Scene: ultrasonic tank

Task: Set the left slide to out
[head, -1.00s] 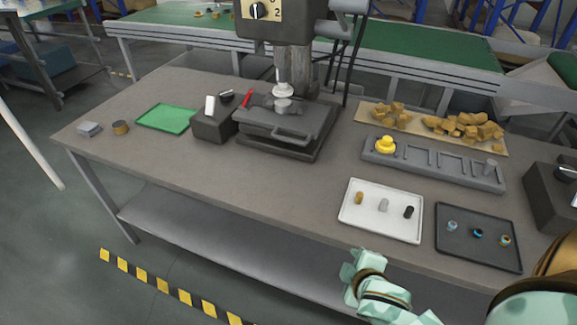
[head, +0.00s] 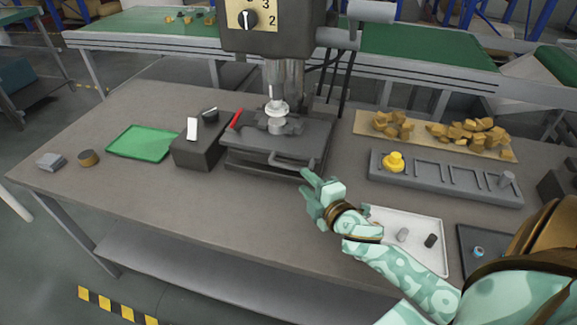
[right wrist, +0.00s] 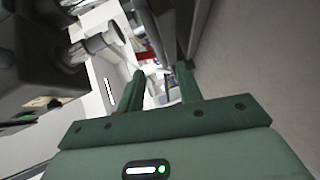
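A dark box (head: 198,150) on the table has a white upright tab (head: 192,129) and a dark knob (head: 211,113) on top. To its right, a grey flat unit with a bar handle (head: 290,163) sits below a drill-press-like machine (head: 277,100). I cannot tell for certain which part is the left slide. My right gripper (head: 311,188) is in front of the handle, to its lower right, apparently not touching it. In the right wrist view its two fingers (right wrist: 160,88) stand apart with nothing held between them. My left gripper does not show.
A red lever (head: 235,120) stands beside the grey unit. A green tray (head: 140,143) lies to the left. A grey rack (head: 440,185) with a yellow knob piece, a white tray (head: 425,255) and a dark tray (head: 470,238) lie to the right.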

